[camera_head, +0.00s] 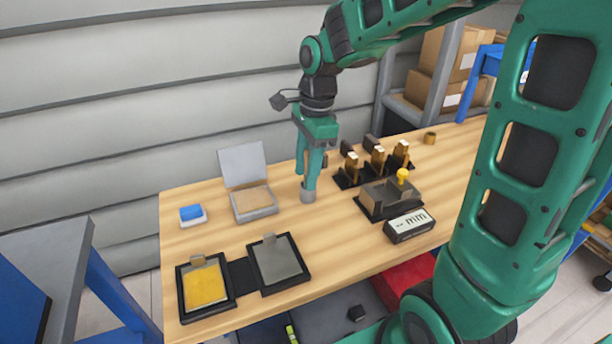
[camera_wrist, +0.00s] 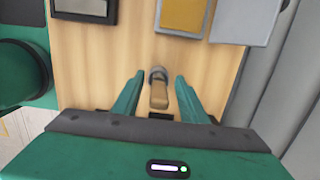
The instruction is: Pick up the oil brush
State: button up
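The oil brush has a tan wooden handle (camera_wrist: 158,97) that stands up out of a small grey cup (camera_wrist: 157,72) in the wrist view. The cup (camera_head: 308,193) is on the table in the head view, just under my fingertips. My gripper (camera_head: 307,182) points down above it, and its green fingers (camera_wrist: 159,80) are spread to either side of the handle, with a gap visible on both sides. The bristle end is hidden in the cup. In the head view the fingers hide most of the brush.
An open grey box (camera_head: 254,203) and a blue-topped block (camera_head: 192,214) are left of the cup. Framed yellow (camera_head: 205,286) and grey (camera_head: 277,258) plates lie in front. To the right are a dark fixture (camera_head: 383,200), wooden-handled tools (camera_head: 377,160) and a display (camera_head: 409,226).

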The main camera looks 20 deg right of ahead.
jog(key=shift+f, duration=0.25)
grip_shut()
jog(key=shift+r, duration=0.1)
notch_tip(320, 180, up, 18)
dwell(0.6)
